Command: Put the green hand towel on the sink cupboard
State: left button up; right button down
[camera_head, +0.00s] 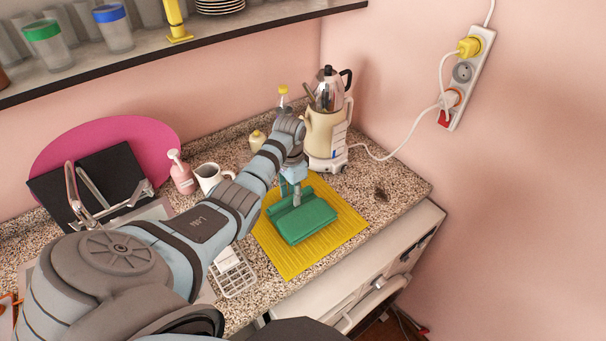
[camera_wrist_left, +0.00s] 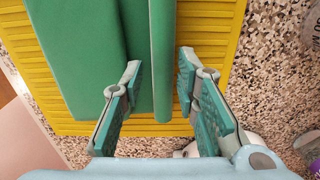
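The green hand towel (camera_head: 308,220) lies folded on a yellow ribbed mat (camera_head: 330,250) on the speckled counter (camera_head: 395,200). My left gripper (camera_head: 297,197) points down at the towel's far part. In the left wrist view, the fingers (camera_wrist_left: 162,92) are apart, one on each side of a raised green fold (camera_wrist_left: 162,50) of the towel (camera_wrist_left: 85,45). The fold does not appear pinched. I cannot tell how far the fingertips reach down. My right gripper is not in view. White cupboard fronts (camera_head: 345,300) show below the counter edge.
A cream and steel kettle appliance (camera_head: 325,130) stands just behind the mat. A white mug (camera_head: 210,177), a pink pump bottle (camera_head: 181,175) and a white wire rack (camera_head: 235,275) are left of it. A shelf (camera_head: 200,45) overhangs the back.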

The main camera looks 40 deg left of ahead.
pick_arm(q)
jog(key=shift+s+a+f, duration=0.1)
jog(key=shift+a+f, duration=0.05)
jog(key=shift+f, duration=0.1)
jog(key=shift+a, duration=0.1)
grip_shut()
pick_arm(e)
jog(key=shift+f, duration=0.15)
